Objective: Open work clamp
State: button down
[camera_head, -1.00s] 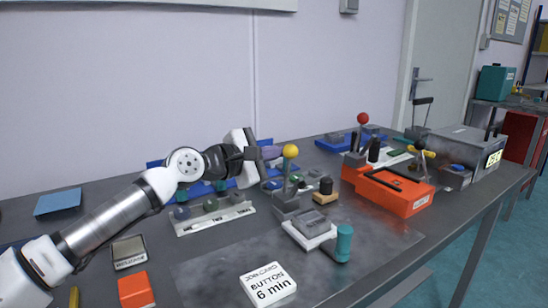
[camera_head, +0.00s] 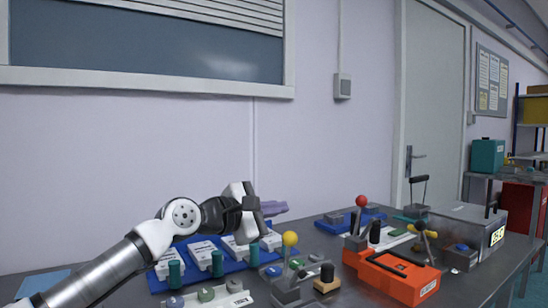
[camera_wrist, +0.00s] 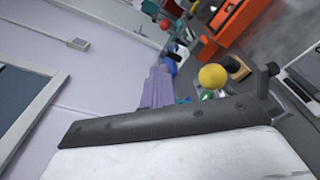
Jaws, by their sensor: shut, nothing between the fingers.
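A grey clamp (camera_head: 287,290) with an upright lever and a yellow ball knob (camera_head: 290,238) stands on the bench; the lower edge of the head view cuts off its surroundings. The yellow knob (camera_wrist: 212,76) also shows in the wrist view, right of the fingers. A second upright lever with a red ball knob (camera_head: 362,201) stands farther back, behind the orange box. I cannot tell from labels which is the work clamp. My gripper (camera_head: 280,208), with purple fingers, is shut and empty, above and slightly left of the yellow knob in the head view. Its fingers (camera_wrist: 158,76) show together in the wrist view.
An orange box (camera_head: 395,277) sits right of the yellow-knobbed clamp. A blue tray (camera_head: 205,275) with white blocks and teal pegs lies below my forearm. A black-topped wooden block (camera_head: 327,278) stands close to the clamp. A grey instrument (camera_head: 465,225) is at the right.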

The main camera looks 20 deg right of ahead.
notch_tip(320, 180, up, 13)
jog(key=p, duration=0.1)
jog(key=shift+a, duration=0.15)
jog(key=shift+s, duration=0.1)
dwell(0.4)
